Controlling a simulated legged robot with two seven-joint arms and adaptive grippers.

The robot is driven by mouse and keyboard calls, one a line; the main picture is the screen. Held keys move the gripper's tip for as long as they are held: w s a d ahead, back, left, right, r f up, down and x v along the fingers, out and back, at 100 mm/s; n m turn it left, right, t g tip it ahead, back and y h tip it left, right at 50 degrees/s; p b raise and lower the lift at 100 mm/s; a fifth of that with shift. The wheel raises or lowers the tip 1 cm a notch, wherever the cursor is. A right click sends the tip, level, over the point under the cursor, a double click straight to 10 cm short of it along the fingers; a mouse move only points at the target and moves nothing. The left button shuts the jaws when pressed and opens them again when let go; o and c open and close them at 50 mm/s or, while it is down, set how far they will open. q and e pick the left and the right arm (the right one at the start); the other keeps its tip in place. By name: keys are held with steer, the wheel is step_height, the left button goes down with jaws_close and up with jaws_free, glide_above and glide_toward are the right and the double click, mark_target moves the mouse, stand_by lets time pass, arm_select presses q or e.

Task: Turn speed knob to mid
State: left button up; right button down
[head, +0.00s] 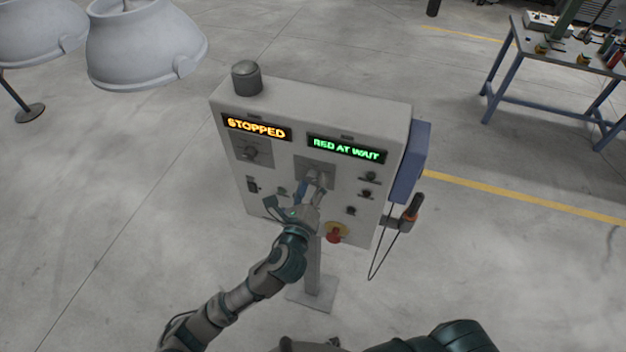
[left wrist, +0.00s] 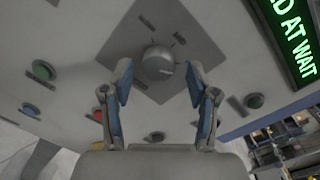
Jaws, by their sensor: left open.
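A round grey knob (left wrist: 158,62) sits on a darker square plate (left wrist: 190,45) of the control panel in the left wrist view, with small dark label marks beside it. My left gripper (left wrist: 158,82) is open, its blue-padded fingers to either side below the knob; I cannot tell whether they touch it. In the head view my left gripper (head: 314,184) is in front of the panel's middle plate (head: 318,164), and its fingers hide the knob there. The knob labels are too small to read. My right gripper is not in view.
The grey panel box (head: 285,115) shows a "STOPPED" display (head: 257,127) and a "RED AT WAIT" display (head: 346,149). Another knob (head: 250,152) is at its upper left, a red stop button (head: 334,234) low down. Pale hoods (head: 140,45) hang at left; a workbench (head: 570,50) stands back right.

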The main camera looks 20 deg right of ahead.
arm_select(q)
steer(key=shift+w, duration=0.45)
steer(key=shift+a, duration=0.15)
steer(key=shift+c, duration=0.5)
steer(key=c, duration=0.4)
steer(key=shift+s, duration=0.1)
jaws_close()
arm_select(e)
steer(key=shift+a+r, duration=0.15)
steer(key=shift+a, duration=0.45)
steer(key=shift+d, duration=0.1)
